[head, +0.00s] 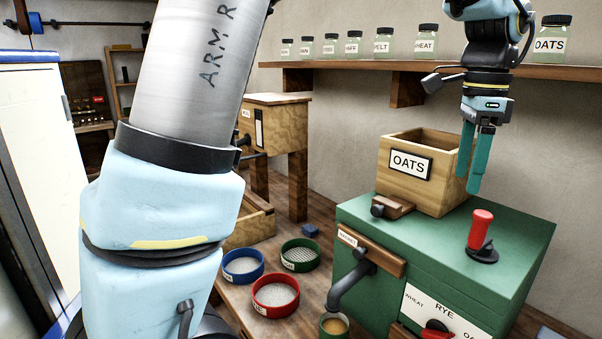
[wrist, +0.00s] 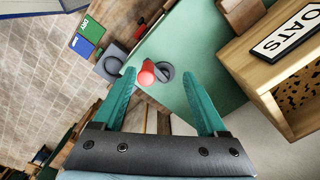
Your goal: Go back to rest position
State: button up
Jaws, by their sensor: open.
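My gripper (head: 474,162) has teal fingers that point down above the green mill cabinet, in front of the right side of the wooden OATS hopper. In the wrist view my gripper (wrist: 167,103) is open, with nothing between its fingers. The red-handled lever (head: 480,229) stands on the cabinet top, below and apart from the fingers. The same red knob (wrist: 146,76) shows ahead of the fingers in the wrist view. My upper arm covers much of the left of the head view.
The OATS hopper (head: 421,195) stands on the green cabinet (head: 400,229), close to my gripper. A shelf (head: 400,71) with several labelled jars runs behind. Blue, red (head: 276,296) and green-rimmed sieves stand on the bench at left.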

jog(key=w+a+f+n+b, duration=0.1)
jog(key=w+a+f+n, duration=0.45)
jog(key=a, duration=0.45)
jog(key=w+a+f+n+b, duration=0.2)
jog(key=w+a+f+n, duration=0.25)
jog(key=a+f, duration=0.35)
jog(key=s+a+f+n, duration=0.1)
jog(key=a+f+n, duration=0.1)
jog(key=a, duration=0.4)
jog(key=s+a+f+n+t+b, duration=0.1)
jog(key=s+a+f+n, duration=0.1)
jog(key=a+n, duration=0.3)
jog(key=s+a+f+n, duration=0.1)
jog(key=a+f+n, duration=0.2)
jog(key=a, duration=0.6)
jog(key=shift+s+a+f+n+b, duration=0.15)
jog(key=shift+a+f+n+b, duration=0.15)
jog(key=shift+f, duration=0.45)
